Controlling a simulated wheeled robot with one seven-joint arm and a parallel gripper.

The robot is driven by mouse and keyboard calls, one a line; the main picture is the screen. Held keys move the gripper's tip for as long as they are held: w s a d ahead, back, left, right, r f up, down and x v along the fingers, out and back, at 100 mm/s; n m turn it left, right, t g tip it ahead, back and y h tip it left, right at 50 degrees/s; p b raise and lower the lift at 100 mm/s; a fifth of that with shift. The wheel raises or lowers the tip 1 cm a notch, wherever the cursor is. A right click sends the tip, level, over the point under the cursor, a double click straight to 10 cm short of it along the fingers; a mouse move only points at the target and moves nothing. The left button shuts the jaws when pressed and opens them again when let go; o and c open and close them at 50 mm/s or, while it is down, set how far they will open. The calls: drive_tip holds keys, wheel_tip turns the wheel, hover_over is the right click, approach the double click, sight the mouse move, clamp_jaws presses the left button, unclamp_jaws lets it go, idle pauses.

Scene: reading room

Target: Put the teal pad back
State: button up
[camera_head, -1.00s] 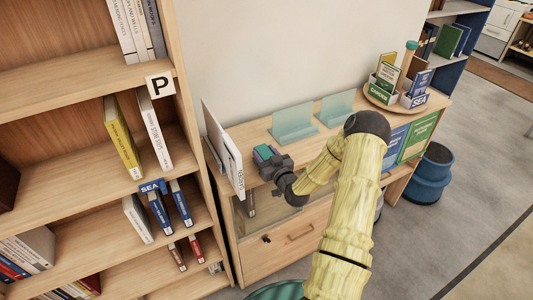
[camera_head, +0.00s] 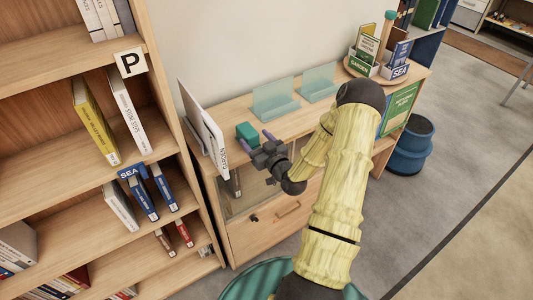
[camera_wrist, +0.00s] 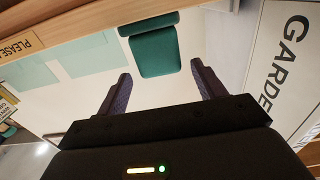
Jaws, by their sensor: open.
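The teal pad (camera_head: 247,132) rests on the top of the low wooden cabinet (camera_head: 233,106), close to the white upright panel at its left end. It also shows in the wrist view (camera_wrist: 157,52), as a squarish block with a darker rounded bar along its far edge. My gripper (camera_head: 259,142) is open and empty on the near side of the pad. In the wrist view, its two dark purple fingers (camera_wrist: 163,80) are spread wide, and the pad lies just beyond the tips, apart from them.
The white panel (camera_head: 205,128) stands left of the pad; lettering reading "GARDE" shows in the wrist view (camera_wrist: 285,60). Clear teal stands (camera_head: 275,98) sit right of the pad. A round tray with signs (camera_head: 382,66) is farther right. A bookshelf (camera_head: 60,95) rises at left.

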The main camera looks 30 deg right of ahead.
drive_tip(key=s+b, duration=0.1)
drive_tip(key=s, duration=0.5)
drive_tip(key=shift+s+b, duration=0.3)
drive_tip(key=shift+d, duration=0.15)
drive_tip(key=shift+w, duration=0.1)
